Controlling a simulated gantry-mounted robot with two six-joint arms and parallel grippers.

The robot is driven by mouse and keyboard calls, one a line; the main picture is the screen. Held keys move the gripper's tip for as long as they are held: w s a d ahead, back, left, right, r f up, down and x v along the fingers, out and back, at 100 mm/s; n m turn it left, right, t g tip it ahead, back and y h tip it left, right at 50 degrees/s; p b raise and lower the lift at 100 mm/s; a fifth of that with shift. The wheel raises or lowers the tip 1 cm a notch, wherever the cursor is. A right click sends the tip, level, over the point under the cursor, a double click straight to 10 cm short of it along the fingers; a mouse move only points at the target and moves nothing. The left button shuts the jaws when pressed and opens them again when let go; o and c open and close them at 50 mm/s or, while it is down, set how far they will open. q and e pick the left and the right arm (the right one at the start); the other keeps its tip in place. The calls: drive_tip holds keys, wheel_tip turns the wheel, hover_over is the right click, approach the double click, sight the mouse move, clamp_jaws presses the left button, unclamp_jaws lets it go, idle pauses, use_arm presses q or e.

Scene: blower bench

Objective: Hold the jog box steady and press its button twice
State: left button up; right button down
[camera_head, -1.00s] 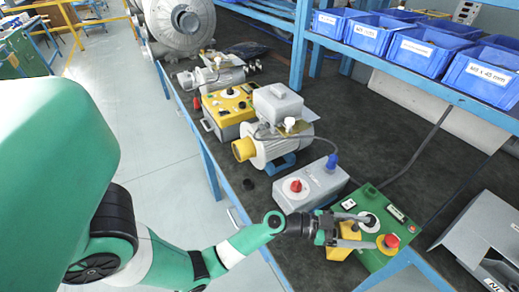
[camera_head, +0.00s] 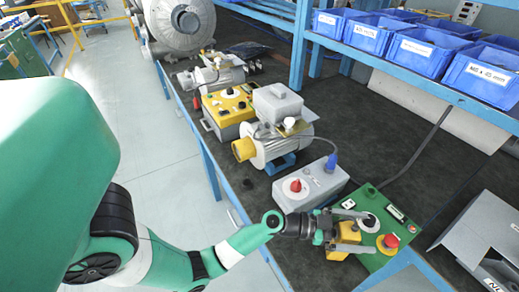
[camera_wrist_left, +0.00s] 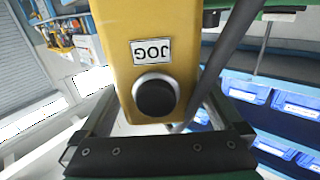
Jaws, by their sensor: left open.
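The jog box is yellow; in the head view its body (camera_head: 346,238) shows between the fingers of my left gripper (camera_head: 353,232), by the front edge of the bench. In the left wrist view the jog box (camera_wrist_left: 150,30) fills the upper middle, with an upside-down JOG label above a round black button (camera_wrist_left: 155,96). The left gripper is open, with one finger on each side of the box. The finger on the right in the wrist view looks apart from the box; contact on the other side is unclear. My right gripper is not in view.
A green control panel (camera_head: 378,262) with a red knob (camera_head: 390,241) lies right beside the jog box. A grey box (camera_head: 318,190) with a red switch stands behind it. A dark cable (camera_head: 420,150) runs to the green panel. Blue bins (camera_head: 480,76) sit on the shelf above.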

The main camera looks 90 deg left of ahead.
sight(339, 229)
use_arm(q)
drive_tip(key=v, duration=0.7)
drive_tip(key=shift+s, duration=0.15)
